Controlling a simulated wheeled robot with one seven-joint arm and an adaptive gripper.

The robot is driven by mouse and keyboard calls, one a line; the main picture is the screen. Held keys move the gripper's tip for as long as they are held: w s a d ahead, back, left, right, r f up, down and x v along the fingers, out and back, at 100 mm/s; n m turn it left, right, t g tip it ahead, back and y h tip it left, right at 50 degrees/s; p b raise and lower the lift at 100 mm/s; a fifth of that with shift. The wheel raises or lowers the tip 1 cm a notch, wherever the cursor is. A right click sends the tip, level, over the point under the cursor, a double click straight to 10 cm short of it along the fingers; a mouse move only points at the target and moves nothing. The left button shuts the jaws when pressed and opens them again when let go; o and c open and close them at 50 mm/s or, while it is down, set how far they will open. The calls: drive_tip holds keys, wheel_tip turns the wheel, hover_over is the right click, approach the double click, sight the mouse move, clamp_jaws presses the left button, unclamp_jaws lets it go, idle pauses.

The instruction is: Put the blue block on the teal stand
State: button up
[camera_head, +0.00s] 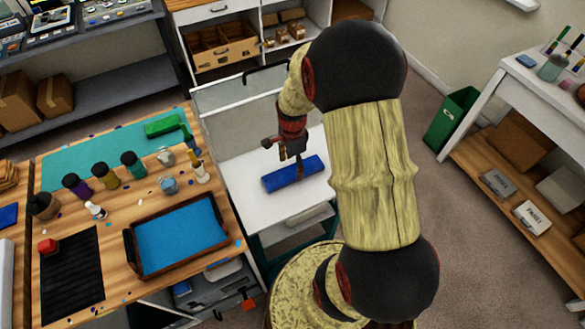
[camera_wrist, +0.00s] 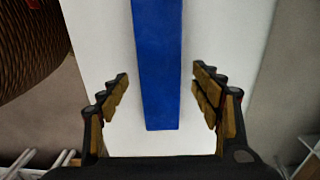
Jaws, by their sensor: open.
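The blue block (camera_head: 280,180) is long and lies flat on a white top. That white top (camera_head: 245,207) has dark teal framing (camera_head: 262,248) below its front edge; no separate teal stand is plain to me. My gripper (camera_head: 300,168) is over the block, pointing down. In the wrist view, my gripper (camera_wrist: 163,90) is open, with one finger on each side of the blue block (camera_wrist: 160,60). Gaps show between the fingers and the block, so it is not gripped. How high the fingertips are above the white top is hard to tell.
Left of the white top is a wooden table (camera_head: 112,262) with a blue-lined tray (camera_head: 133,266), several bottles, a teal mat (camera_head: 75,170) and a green block (camera_head: 164,126). Light panels (camera_head: 235,125) stand behind the white top. A green bin (camera_head: 452,118) stands at right on open floor.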

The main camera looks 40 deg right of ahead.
sight(292, 172)
drive_tip(key=a+r+n+t+p, duration=0.1)
drive_tip(key=a+r+n, duration=0.15)
drive_tip(key=r, duration=0.65)
drive_tip(key=a+r+n+p, duration=0.1)
drive_tip(key=a+r+n, duration=0.15)
drive_tip(key=r, duration=0.65)
drive_tip(key=s+a+r+n+t, duration=0.4)
drive_tip(key=s+a+r+n, duration=0.8)
drive_tip(key=a+r+n, duration=0.2)
drive_tip(key=shift+a+n+t, duration=0.3)
drive_tip(key=shift+a+n, duration=0.25)
drive_tip(key=shift+n, duration=0.35)
drive_tip(key=shift+f+b, duration=0.1)
drive_tip(key=shift+b, duration=0.3)
drive_tip(key=shift+c, duration=0.5)
